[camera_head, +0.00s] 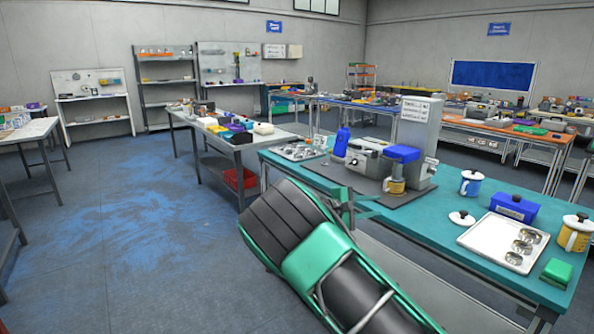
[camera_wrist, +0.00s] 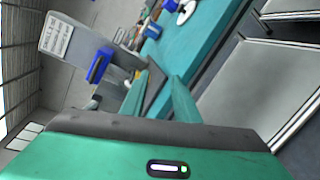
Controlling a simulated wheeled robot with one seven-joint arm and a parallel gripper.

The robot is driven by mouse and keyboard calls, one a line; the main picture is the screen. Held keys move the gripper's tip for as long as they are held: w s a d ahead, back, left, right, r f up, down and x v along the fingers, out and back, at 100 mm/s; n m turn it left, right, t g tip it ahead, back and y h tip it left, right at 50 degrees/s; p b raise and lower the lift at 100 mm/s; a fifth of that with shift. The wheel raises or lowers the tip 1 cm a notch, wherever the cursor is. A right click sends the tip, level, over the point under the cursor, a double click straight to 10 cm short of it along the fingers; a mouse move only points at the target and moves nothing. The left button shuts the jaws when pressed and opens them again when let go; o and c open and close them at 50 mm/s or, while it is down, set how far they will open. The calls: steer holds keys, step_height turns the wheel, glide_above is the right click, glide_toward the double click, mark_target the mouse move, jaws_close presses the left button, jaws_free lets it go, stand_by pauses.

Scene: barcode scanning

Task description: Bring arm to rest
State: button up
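My arm reaches up from the bottom of the head view, with its green and black links beside the near left edge of the teal workbench (camera_head: 427,222). My gripper (camera_wrist: 160,78) shows in the wrist view with its two green fingers apart and nothing visible between them. In the head view its end is at the bench edge, largely hidden behind my own arm. The wrist view is tilted and looks along the bench (camera_wrist: 212,45) toward the grey machine (camera_wrist: 78,42) with a blue part.
On the bench stand a grey machine (camera_head: 418,130), a blue bottle (camera_head: 342,142), a blue-topped device (camera_head: 402,154), a mug (camera_head: 471,183), a blue box (camera_head: 513,208), a white tray (camera_head: 487,238) and a yellow mug (camera_head: 574,236). Open floor (camera_head: 130,240) lies to the left.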

steer(key=s+d+m+g+y, duration=0.7)
steer(key=s+d+m+g, duration=0.15)
steer(key=s+d, duration=1.35)
steer(key=s+d+m+y, duration=0.2)
steer(key=s+m+y, duration=0.25)
steer(key=s, duration=1.15)
steer(key=s+a+m+y, duration=0.1)
steer(key=s+a+m, duration=0.1)
steer(key=s, duration=0.6)
steer(key=s+a+m+y, duration=0.1)
steer(key=s+a+y, duration=0.1)
steer(key=s+a, duration=0.3)
steer(key=s+t, duration=0.1)
steer(key=s, duration=0.2)
steer(key=shift+s+a+r+m, duration=0.15)
steer(key=shift+s+r+m, duration=0.2)
steer(key=shift+r+m, duration=0.05)
steer(key=shift+w+f, duration=0.25)
steer(key=shift+w, duration=0.4)
